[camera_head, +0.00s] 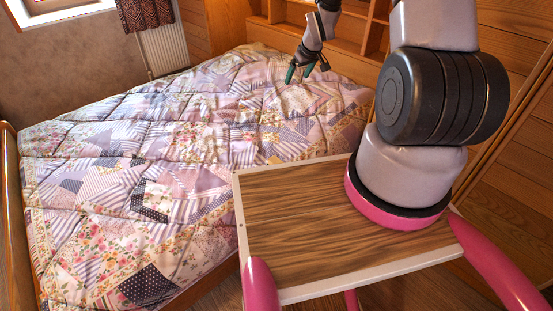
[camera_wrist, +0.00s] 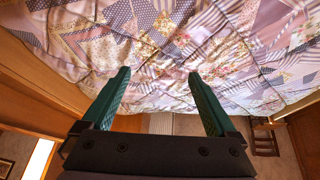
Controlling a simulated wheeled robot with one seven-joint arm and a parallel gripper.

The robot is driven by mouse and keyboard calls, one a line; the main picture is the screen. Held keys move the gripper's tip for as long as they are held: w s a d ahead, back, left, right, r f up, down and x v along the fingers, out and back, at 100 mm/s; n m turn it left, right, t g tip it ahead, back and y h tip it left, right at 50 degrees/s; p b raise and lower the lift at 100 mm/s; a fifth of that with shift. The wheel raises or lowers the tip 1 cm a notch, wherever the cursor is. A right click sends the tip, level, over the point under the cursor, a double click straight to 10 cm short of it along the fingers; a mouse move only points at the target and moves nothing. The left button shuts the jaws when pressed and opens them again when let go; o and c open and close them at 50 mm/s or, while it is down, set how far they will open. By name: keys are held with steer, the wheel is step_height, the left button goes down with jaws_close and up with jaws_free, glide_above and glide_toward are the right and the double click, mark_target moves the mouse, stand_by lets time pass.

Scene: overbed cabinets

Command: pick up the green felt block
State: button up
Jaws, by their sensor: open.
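My gripper (camera_head: 299,74) is above the far part of the bed in the head view, near the wooden headboard. In the wrist view its two green fingers (camera_wrist: 160,76) are spread apart, and nothing shows between them. I cannot make out a green felt block in either view; the only green I see is on my fingers. The patchwork quilt (camera_head: 150,150) covers the bed and also fills the top of the wrist view (camera_wrist: 220,40).
A wooden headboard with shelf compartments (camera_head: 345,47) stands behind the bed, close to my gripper. Wood-panelled cabinets (camera_head: 515,150) are at the right. A radiator (camera_head: 163,48) and a curtain (camera_head: 145,12) are at the far left. The quilt's visible top is clear.

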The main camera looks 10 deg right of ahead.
step_height(320, 180, down, 16)
steer(key=a+r+n, duration=0.1)
steer(key=a, duration=0.1)
steer(key=n+y, duration=0.1)
steer(key=y, duration=0.1)
glide_toward(277, 161)
steer(key=x, duration=0.4)
steer(key=shift+s+a+f, duration=0.1)
steer(key=shift+s+a, duration=0.05)
steer(key=shift+a, duration=0.05)
steer(key=shift+x, duration=3.05)
steer(key=shift+d, duration=0.1)
jaws_close()
steer(key=shift+r, duration=5.1)
